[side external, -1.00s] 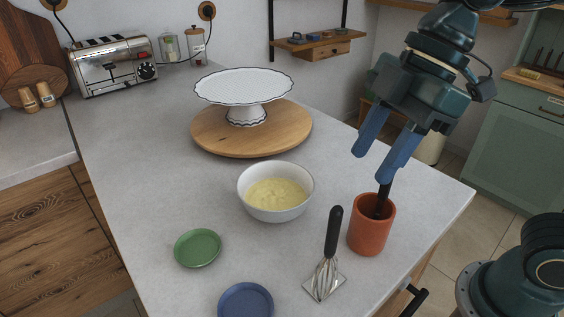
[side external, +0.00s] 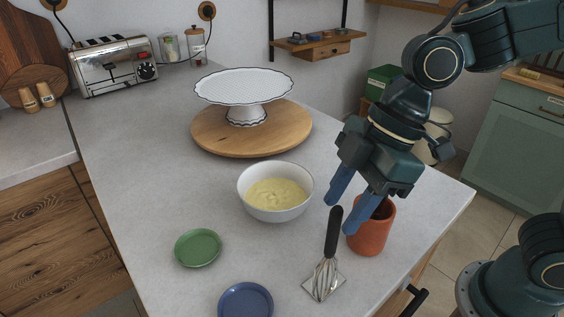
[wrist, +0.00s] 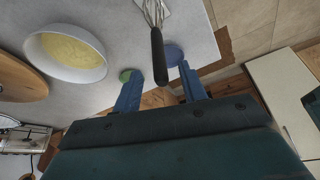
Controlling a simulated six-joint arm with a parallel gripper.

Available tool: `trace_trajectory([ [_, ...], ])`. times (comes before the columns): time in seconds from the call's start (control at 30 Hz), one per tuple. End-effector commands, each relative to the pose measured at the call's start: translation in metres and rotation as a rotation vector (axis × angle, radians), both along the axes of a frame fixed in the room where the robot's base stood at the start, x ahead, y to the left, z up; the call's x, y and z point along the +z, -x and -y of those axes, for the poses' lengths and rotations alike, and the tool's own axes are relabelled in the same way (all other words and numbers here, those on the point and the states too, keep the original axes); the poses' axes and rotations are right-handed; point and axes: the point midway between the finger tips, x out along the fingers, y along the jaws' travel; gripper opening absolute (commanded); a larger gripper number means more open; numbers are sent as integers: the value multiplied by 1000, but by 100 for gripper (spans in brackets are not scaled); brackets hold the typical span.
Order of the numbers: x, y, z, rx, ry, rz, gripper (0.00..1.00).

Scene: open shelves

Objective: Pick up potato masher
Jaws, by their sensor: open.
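The potato masher has a black handle (side external: 334,231) and looped metal wires (side external: 324,279) above a flat square plate. It stands upright on the grey counter, handle up, and it also shows in the wrist view (wrist: 157,55). My gripper (side external: 340,217) is open, with its two blue fingers pointing down near the top of the handle. In the wrist view the handle end appears between the fingers of my gripper (wrist: 160,75). Nothing is held. I cannot tell whether a finger touches the handle.
A terracotta cup (side external: 369,238) stands close on the right, partly behind a finger. A white bowl (side external: 276,207) of yellow food is behind left. A green dish (side external: 198,248) and a blue dish (side external: 246,303) lie left. A cake stand (side external: 244,88) on a wooden board (side external: 212,143) is farther back.

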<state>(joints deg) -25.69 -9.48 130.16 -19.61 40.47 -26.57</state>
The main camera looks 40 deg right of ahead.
Motion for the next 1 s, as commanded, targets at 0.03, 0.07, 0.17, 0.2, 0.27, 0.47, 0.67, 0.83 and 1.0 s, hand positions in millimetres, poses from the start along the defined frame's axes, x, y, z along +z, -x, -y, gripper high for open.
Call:
trace_trajectory([
  [0.03,-1,0,0,0,1,0,42],
  [0.07,-1,0,0,0,0,0,42],
  [0.17,-1,0,0,0,1,0,42],
  [0.2,-2,0,-1,0,1,-1,42],
  [0.27,-5,0,-2,0,1,-1,42],
  [0.47,-22,-3,-9,2,2,-3,42],
  [0.67,-40,-6,-16,1,1,-2,42],
  [0.83,-48,-7,-19,1,0,0,42],
  [1.0,-48,-8,-19,0,0,1,42],
])
